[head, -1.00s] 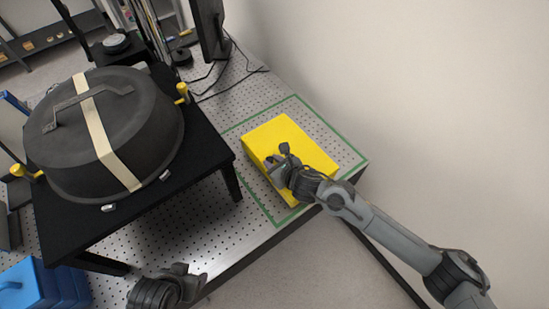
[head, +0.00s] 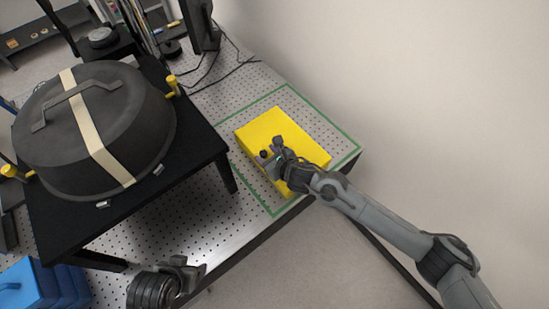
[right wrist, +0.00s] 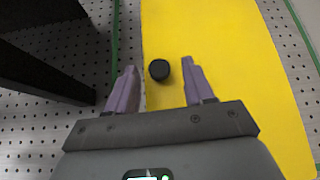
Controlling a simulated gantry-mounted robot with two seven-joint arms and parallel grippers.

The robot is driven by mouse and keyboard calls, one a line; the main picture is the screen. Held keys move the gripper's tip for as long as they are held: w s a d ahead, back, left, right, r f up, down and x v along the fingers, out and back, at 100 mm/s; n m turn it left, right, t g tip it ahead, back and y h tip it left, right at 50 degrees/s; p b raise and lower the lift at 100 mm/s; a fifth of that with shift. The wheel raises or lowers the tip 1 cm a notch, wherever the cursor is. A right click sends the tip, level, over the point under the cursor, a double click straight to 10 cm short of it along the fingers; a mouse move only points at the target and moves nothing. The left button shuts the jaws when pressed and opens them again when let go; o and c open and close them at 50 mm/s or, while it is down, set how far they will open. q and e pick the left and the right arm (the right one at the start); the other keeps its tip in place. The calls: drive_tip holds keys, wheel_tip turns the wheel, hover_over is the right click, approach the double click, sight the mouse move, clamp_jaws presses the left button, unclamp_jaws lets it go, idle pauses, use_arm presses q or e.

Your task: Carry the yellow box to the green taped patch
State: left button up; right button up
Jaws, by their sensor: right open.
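The yellow box (head: 297,138) lies on the perforated metal table inside the green taped patch (head: 322,113). It also fills much of the right wrist view (right wrist: 215,50). A small black knob (right wrist: 159,69) is on the box near its left edge. My right gripper (head: 270,160) is at the box, over its near left side. In the right wrist view its two purple fingers (right wrist: 158,90) are open, apart, with the knob between and just beyond their tips. My left gripper (head: 195,272) is at the bottom, away from the box; its jaws are unclear.
A black stand (head: 212,142) left of the patch carries a large dark dome (head: 140,115) with a cream strap. Blue cases (head: 35,285) sit lower left. A monitor (head: 203,25) and cables stand at the back. A pale wall is at right. The table's front edge is near the box.

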drive_tip(key=s+d+r+m, duration=0.2)
drive_tip(key=s+r+m, duration=0.2)
drive_tip(key=s+m, duration=0.25)
drive_tip(key=s+d+r+m, duration=0.2)
drive_tip(key=s+r+m, duration=0.1)
drive_tip(key=s+m, duration=0.35)
drive_tip(key=s+d+f+m+g+h, duration=0.3)
drive_tip(key=s+d+m, duration=0.6)
drive_tip(key=m, duration=0.5)
drive_tip(key=s+d+f+m+g+h, duration=0.2)
drive_tip(key=s+d+f+m, duration=0.2)
drive_tip(key=s+d+m, duration=0.5)
drive_tip(key=s+m, duration=0.1)
drive_tip(key=m, duration=0.5)
drive_tip(key=shift+s+f+g+h, duration=0.25)
drive_tip(key=shift+f+g+h, duration=0.05)
drive_tip(key=shift+g+h, duration=0.1)
drive_tip(key=shift+r, duration=0.15)
wheel_tip(320, 180, up, 18)
drive_tip(key=p, duration=1.8)
drive_tip(key=shift+a+r, duration=0.1)
